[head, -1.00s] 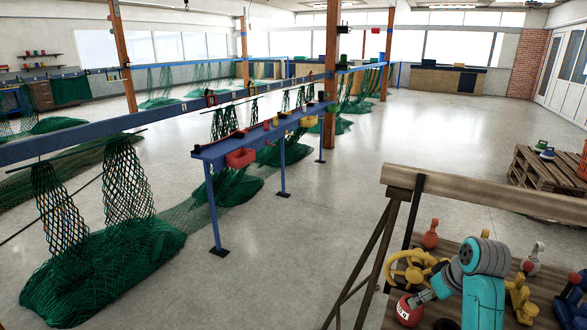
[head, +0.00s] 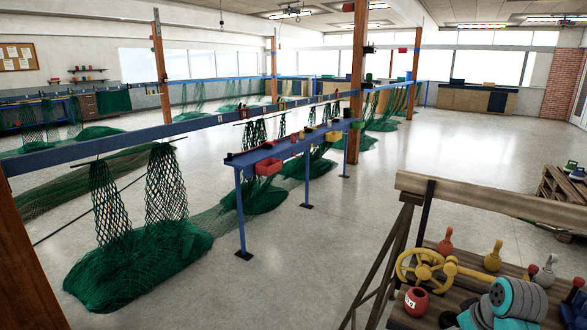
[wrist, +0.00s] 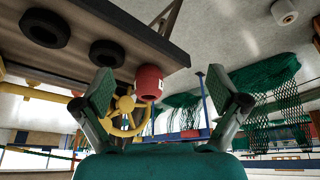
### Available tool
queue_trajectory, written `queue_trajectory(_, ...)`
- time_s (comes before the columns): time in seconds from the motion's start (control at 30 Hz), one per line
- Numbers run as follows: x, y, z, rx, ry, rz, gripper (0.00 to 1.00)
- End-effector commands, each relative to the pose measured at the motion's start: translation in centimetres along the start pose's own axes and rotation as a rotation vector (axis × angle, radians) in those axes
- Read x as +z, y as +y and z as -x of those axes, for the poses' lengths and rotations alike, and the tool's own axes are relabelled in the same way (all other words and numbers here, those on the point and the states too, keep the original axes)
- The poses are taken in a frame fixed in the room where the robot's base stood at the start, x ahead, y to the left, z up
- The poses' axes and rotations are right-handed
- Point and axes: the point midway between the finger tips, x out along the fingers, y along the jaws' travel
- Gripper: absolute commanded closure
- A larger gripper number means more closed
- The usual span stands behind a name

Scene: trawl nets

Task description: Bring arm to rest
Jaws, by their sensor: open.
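My arm (head: 512,300), teal with grey joints, is folded low over the wooden bench at the lower right of the head view. My gripper shows in the wrist view (wrist: 160,80) with its two green-padded fingers spread wide and nothing held between them. In the head view the same red float (head: 415,301) stands on the bench near the handwheel (head: 422,266). The fingers are not visible in the head view.
A blue shelf (head: 290,147) with a red bin (head: 268,167) and green nets (head: 140,265) stand to the left. Open floor lies between.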

Motion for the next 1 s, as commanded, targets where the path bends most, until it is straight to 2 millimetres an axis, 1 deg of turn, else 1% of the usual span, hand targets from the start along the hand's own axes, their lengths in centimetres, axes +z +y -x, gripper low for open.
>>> queue_trajectory(0.27, 1.6, -1.6, -2.6, 0.014, 0.031, -0.016, 0.03)
queue_trajectory(0.47, 3.7, -3.4, -5.3, 0.032, 0.068, -0.036, 0.03)
queue_trajectory(0.53, 4.7, -4.3, -6.5, 0.039, 0.085, -0.044, 0.03)
queue_trajectory(0.67, 7.3, -6.5, -8.9, 0.058, 0.128, -0.065, 0.03)
queue_trajectory(0.8, 10.6, -9.1, -11.0, 0.084, 0.184, -0.087, 0.03)
queue_trajectory(0.9, 13.0, -11.0, -12.0, 0.1, 0.224, -0.101, 0.03)
queue_trajectory(1.0, 15.5, -12.8, -12.6, 0.117, 0.264, -0.114, 0.03)
